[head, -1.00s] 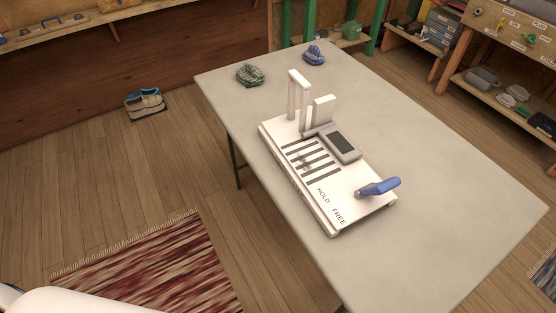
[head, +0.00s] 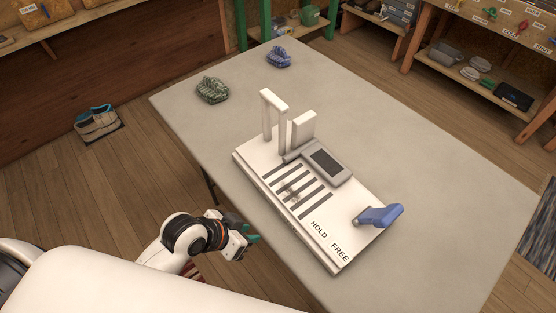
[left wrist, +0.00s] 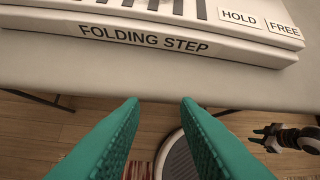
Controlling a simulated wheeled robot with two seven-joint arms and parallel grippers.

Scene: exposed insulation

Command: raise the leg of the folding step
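The folding step (head: 318,237) is a white slotted board lying on the table, and its front edge label reads FOLDING STEP in the left wrist view (left wrist: 150,38). A white upright post frame (head: 274,118), a short white block (head: 303,127) and a grey piece with a dark pad (head: 325,164) stand at its far end. I cannot tell which part is the leg. A blue lever (head: 379,215) is near the HOLD and FREE labels. My left gripper (head: 251,236) is open and empty, with green fingers (left wrist: 160,130), apart from the step's front side. My right gripper (left wrist: 270,138) shows small in the left wrist view; its opening is unclear.
The grey table (head: 440,180) is clear to the right of the step. A green camouflage bundle (head: 211,90) and a blue one (head: 279,57) lie at its far end. Shelves stand behind. Shoes (head: 98,122) are on the floor at left.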

